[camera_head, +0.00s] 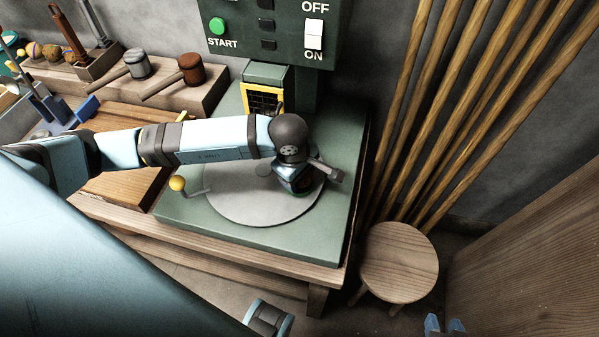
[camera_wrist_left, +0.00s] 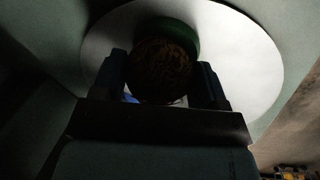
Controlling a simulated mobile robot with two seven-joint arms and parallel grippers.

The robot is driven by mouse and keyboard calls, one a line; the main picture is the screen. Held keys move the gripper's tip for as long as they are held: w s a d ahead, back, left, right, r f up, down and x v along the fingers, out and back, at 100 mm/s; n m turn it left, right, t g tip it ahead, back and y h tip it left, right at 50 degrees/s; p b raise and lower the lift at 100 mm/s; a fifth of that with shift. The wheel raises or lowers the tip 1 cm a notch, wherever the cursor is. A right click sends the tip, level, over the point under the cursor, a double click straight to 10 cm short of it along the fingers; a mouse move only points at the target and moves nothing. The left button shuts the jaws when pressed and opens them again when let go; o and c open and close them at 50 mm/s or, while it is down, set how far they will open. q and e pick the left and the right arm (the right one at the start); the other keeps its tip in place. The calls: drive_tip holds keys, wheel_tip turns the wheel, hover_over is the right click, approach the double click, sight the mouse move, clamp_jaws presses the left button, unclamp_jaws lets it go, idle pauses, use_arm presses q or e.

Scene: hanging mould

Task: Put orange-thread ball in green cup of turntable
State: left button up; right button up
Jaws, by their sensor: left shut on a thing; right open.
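My left gripper (camera_head: 298,186) points down over the turntable (camera_head: 240,207), a round grey disc on a green bench top. In the left wrist view, the left gripper (camera_wrist_left: 163,85) is shut on a dark ball (camera_wrist_left: 162,70) with brownish-orange thread lines; shadow makes its colour hard to judge. The green cup (camera_wrist_left: 187,38) shows just behind and partly under the ball, on the pale disc. I cannot tell whether the ball touches the cup. In the head view the gripper hides ball and most of the cup. My right gripper (camera_head: 445,326) is open at the bottom edge.
A yellow-knobbed crank (camera_head: 177,183) stands beside the disc. Several balls (camera_head: 52,52) and two mallets (camera_head: 190,68) lie on a wooden shelf at the back left. A control box (camera_head: 270,30) is behind. A stool (camera_head: 398,262) and poles (camera_head: 440,100) stand to the right.

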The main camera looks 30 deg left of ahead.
use_arm(q)
drive_tip(key=o, duration=1.1)
drive_tip(key=shift+c, duration=0.2)
wheel_tip(320, 180, up, 14)
drive_tip(key=s, duration=0.2)
drive_tip(key=shift+s+a+f+p, duration=0.2)
drive_tip(key=shift+s+a+p, duration=0.1)
drive_tip(key=shift+p, duration=0.15)
